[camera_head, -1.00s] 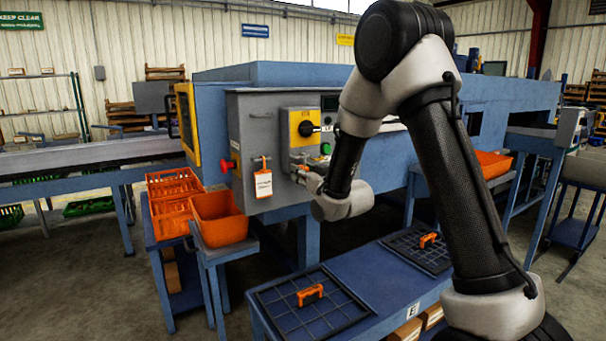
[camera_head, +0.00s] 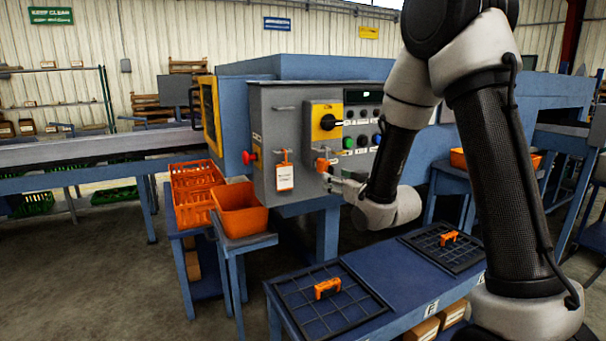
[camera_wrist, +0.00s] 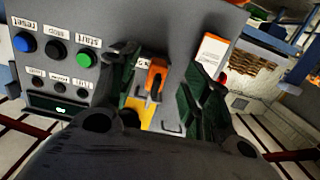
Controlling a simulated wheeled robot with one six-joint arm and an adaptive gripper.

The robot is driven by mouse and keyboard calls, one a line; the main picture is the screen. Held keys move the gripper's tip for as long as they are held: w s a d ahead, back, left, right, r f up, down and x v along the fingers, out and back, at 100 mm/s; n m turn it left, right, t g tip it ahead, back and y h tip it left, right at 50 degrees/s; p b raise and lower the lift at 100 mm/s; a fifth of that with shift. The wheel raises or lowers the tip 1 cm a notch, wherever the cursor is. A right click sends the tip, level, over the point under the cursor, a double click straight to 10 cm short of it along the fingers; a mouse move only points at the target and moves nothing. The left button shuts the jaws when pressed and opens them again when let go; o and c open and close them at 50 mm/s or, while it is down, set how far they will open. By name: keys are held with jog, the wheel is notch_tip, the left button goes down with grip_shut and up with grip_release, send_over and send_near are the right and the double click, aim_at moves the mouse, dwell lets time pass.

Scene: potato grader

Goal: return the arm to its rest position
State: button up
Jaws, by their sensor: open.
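My gripper (camera_head: 334,182) is in front of the grey control panel (camera_head: 268,120), with my arm reaching in from the right. In the wrist view my gripper (camera_wrist: 163,88) has its two dark fingers spread apart, with nothing held between them. An orange piece (camera_wrist: 156,78) shows in the gap between the fingers, on the panel by the yellow plate (camera_wrist: 140,110). In the head view this orange piece (camera_head: 322,164) sits below the yellow switch plate (camera_head: 325,121), just above and left of the fingertips.
A white tag (camera_head: 285,178) hangs left of my gripper. Orange crates (camera_head: 240,211) stand lower left. A blue bench (camera_head: 405,275) below carries two black grid trays with orange pieces. Green and blue buttons (camera_head: 348,143) are right of the switch. Open floor lies at left.

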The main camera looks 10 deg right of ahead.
jog(key=s+d+f+g+h, duration=0.3)
jog(key=s+f+g, duration=0.35)
jog(key=f, duration=0.55)
jog(key=s+d+m+g+h, duration=0.1)
jog(key=s+d+g, duration=0.3)
jog(key=s, duration=0.4)
jog(key=s+d+r+m, duration=0.1)
jog(key=s+d+r, duration=0.1)
jog(key=s+r, duration=0.7)
jog(key=s+d+r+m+g+h, duration=0.1)
jog(key=s+d+r, duration=0.2)
jog(key=s+r, duration=0.5)
jog(key=s, duration=0.6)
jog(key=shift+s+d+r+m, duration=0.2)
jog(key=shift+d+r+m, duration=0.1)
jog(key=shift+d+r, duration=0.1)
jog(key=shift+g, duration=0.25)
jog(key=shift+c, duration=0.2)
